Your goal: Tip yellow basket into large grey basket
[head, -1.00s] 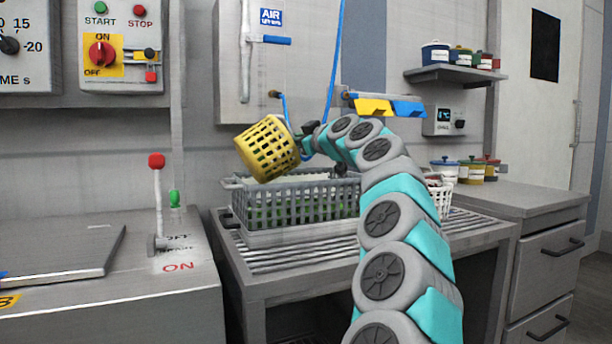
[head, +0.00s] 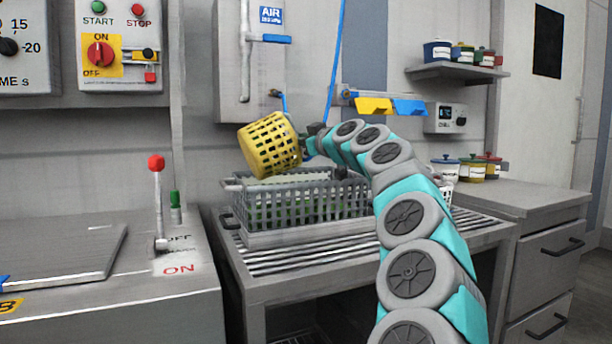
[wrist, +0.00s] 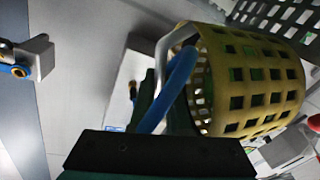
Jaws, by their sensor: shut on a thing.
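The yellow basket (head: 270,146) is tilted well over, held in the air above the large grey basket (head: 300,202). My gripper (head: 314,143) is at its right side. In the wrist view the yellow basket (wrist: 255,85) shows a pale metal handle with a blue grip (wrist: 180,85), which runs down to my gripper (wrist: 158,130). Green shows through the yellow basket's holes, so some greens seem to be inside. The grey basket stands upright on the slatted bench, with green visible through its slats. Most of its inside is hidden from the head view.
The slatted bench (head: 285,258) has bare room in front of the grey basket. A lever with a red knob (head: 157,163) stands on the left cabinet. Blue hoses hang near the wall behind.

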